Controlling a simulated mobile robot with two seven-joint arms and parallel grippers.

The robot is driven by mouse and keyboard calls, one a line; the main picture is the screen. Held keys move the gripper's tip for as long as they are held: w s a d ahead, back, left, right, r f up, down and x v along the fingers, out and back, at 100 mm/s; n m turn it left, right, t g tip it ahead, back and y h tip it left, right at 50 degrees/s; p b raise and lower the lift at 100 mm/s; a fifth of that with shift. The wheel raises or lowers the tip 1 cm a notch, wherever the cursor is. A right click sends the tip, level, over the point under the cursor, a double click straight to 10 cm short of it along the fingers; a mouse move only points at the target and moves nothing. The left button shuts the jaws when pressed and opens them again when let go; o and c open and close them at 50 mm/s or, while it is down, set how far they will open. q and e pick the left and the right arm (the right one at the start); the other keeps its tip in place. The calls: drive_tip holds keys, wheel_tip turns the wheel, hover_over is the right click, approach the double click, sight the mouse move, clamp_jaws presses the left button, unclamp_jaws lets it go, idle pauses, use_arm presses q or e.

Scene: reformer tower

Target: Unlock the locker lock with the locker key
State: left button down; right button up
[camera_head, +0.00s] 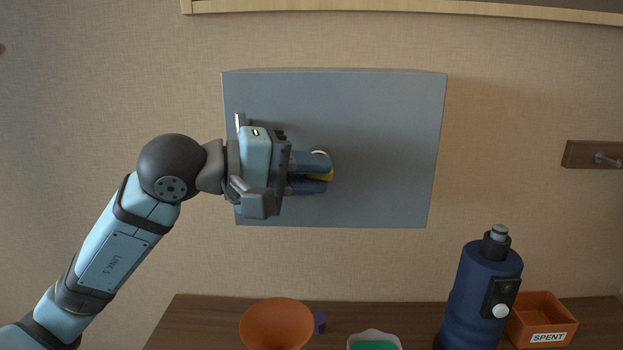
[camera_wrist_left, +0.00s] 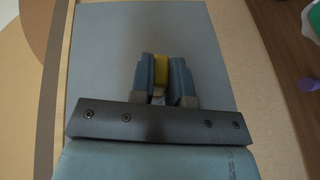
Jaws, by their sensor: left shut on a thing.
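The locker (camera_head: 385,145) is a grey box on the wall in the head view; its face also fills the middle of the left wrist view (camera_wrist_left: 100,60). My left gripper (camera_head: 322,173) is in front of the locker face, left of its right edge. It is shut on a small yellow thing, which looks like the head of the locker key (camera_wrist_left: 161,70), between its two blue fingers. A pale round edge (camera_head: 320,153), perhaps part of the lock, shows just above the fingertips. The gripper hides most of the lock, and I cannot tell whether the key is in it. My right gripper is not in view.
A wooden table (camera_head: 190,320) below bears an orange bowl (camera_head: 276,325), a purple thing (camera_head: 320,323), a white and green container (camera_head: 374,341), a dark blue bottle-shaped device (camera_head: 475,295) and an orange bin marked SPENT (camera_head: 545,318). A wall peg (camera_head: 590,155) is at right.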

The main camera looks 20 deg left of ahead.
use_arm(q)
drive_tip(key=shift+w, duration=0.1)
drive_tip(key=shift+a+r, duration=0.1)
drive_tip(key=shift+a+r+t+b, duration=0.15)
drive_tip(key=shift+t+b, duration=0.15)
drive_tip(key=shift+b, duration=0.45)
drive_tip(key=c, duration=1.2)
unclamp_jaws()
drive_tip(key=shift+o, duration=2.5)
drive_tip(key=shift+f, duration=0.3)
